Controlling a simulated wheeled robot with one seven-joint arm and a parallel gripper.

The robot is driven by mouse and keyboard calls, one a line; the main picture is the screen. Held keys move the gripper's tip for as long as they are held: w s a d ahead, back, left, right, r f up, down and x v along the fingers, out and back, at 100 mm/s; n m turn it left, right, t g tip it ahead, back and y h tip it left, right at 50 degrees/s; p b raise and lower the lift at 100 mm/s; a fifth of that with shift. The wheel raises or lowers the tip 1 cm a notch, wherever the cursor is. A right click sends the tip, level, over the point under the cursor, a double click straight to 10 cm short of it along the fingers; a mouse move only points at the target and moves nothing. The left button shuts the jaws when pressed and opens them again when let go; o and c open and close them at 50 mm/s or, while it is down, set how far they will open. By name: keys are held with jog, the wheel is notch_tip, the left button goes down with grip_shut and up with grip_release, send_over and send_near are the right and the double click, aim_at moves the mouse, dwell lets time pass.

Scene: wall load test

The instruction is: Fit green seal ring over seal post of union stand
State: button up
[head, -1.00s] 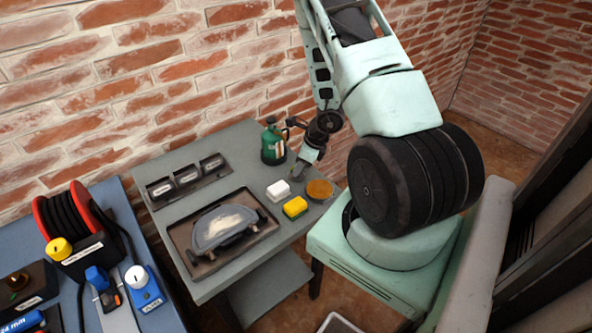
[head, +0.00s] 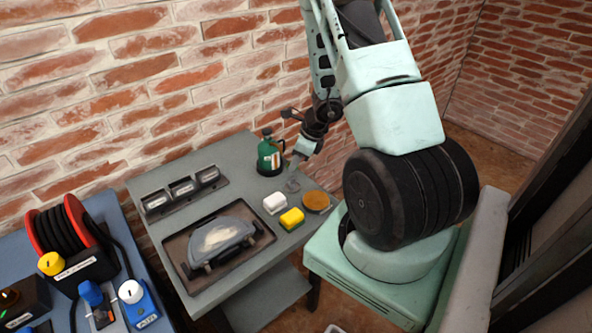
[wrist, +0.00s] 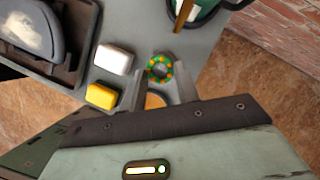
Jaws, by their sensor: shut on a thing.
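My gripper (wrist: 161,77) is shut on a green seal ring (wrist: 152,75) dotted with orange. The ring sits between the two fingertips in the wrist view. In the head view my gripper (head: 293,181) is over the grey table, right of the green bottle and behind the white block; the ring is too small to make out there. I cannot pick out the union stand or its seal post for sure in either view.
A blue bench stands at left.

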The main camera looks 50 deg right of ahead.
jog(key=shift+r, duration=1.9)
